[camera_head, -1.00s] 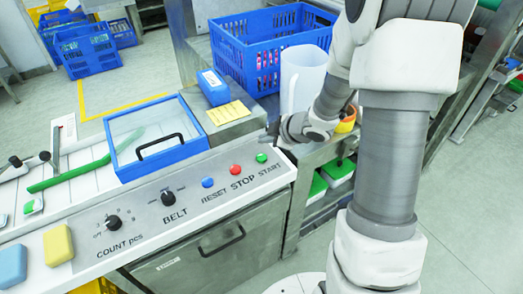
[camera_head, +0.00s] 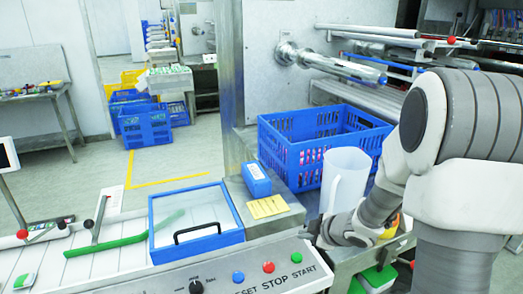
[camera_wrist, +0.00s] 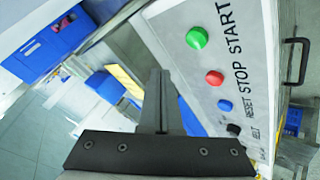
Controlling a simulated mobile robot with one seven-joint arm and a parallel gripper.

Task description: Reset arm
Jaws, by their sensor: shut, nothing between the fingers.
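My arm reaches in from the right in the head view. My gripper (camera_head: 312,230) is near the START end of the control panel (camera_head: 215,275), beside the white jug. In the wrist view the fingers of my gripper (camera_wrist: 157,85) are together and empty. The green button (camera_wrist: 196,38), red button (camera_wrist: 214,77) and blue button (camera_wrist: 225,105) lie to the right of the fingers there.
A white jug (camera_head: 343,180) stands close to my gripper, in front of a blue crate (camera_head: 277,150). A blue-framed clear lid (camera_head: 195,222), a blue box (camera_head: 256,180) and a yellow note (camera_head: 268,206) are to the left. Open floor (camera_head: 160,170) lies beyond.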

